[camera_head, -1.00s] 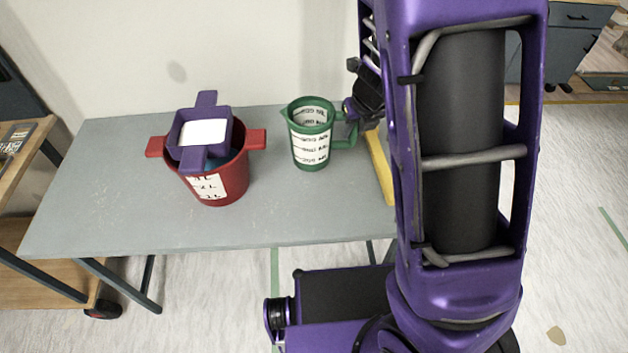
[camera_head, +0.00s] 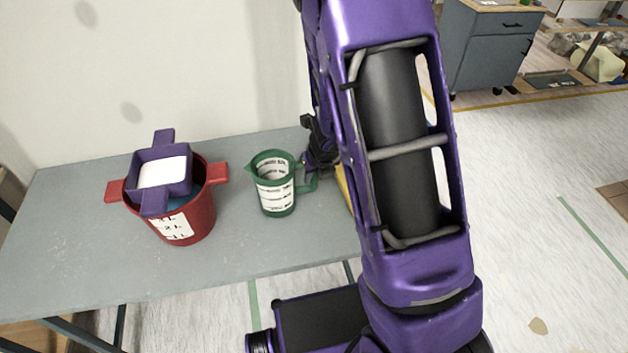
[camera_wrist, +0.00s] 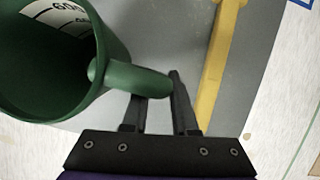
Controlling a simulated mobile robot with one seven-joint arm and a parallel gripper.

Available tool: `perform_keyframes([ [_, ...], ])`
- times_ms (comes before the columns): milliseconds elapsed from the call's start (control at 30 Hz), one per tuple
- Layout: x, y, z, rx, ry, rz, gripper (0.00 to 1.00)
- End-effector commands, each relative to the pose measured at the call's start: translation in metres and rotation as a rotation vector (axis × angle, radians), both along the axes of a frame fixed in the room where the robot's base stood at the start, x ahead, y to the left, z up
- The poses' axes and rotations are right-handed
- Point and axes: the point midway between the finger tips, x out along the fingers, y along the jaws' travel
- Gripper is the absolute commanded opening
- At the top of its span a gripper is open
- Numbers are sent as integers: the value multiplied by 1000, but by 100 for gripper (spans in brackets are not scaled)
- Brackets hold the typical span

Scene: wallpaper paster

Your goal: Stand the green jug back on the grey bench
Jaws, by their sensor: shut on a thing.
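The green jug (camera_head: 273,184) with white measure markings is upright, over or on the grey bench (camera_head: 85,250), right of the red bucket. I cannot tell if its base touches the bench. My gripper (camera_head: 311,172) is at the jug's right side, partly hidden by my arm. In the wrist view, my gripper (camera_wrist: 160,100) is shut on the handle of the green jug (camera_wrist: 128,80). The jug's open rim fills the upper left there, and the grey bench (camera_wrist: 165,45) lies below.
A red bucket (camera_head: 190,225) holds a purple container (camera_head: 155,205) with white contents at the bench's left. A yellow object (camera_wrist: 218,70) lies on the bench right of the jug. A blue-grey cabinet (camera_head: 485,60) stands at the back right. Bench front is clear.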

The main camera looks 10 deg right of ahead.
Motion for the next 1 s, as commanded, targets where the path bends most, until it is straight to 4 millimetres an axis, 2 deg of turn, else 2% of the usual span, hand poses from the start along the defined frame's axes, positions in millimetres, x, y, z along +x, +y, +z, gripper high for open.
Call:
perform_keyframes([
  [67, 0, 0, -15, 0, 2, -1, 0],
  [167, 0, 0, -21, 0, 1, -1, 0],
  [500, 0, 0, -22, -1, -1, 1, 0],
  [533, 0, 0, -22, -1, 0, 1, 30],
  [667, 0, 0, -22, -1, 0, 1, 54],
  [700, 0, 0, -22, -1, 0, 1, 57],
  [1000, 0, 0, -24, -1, 0, 1, 57],
])
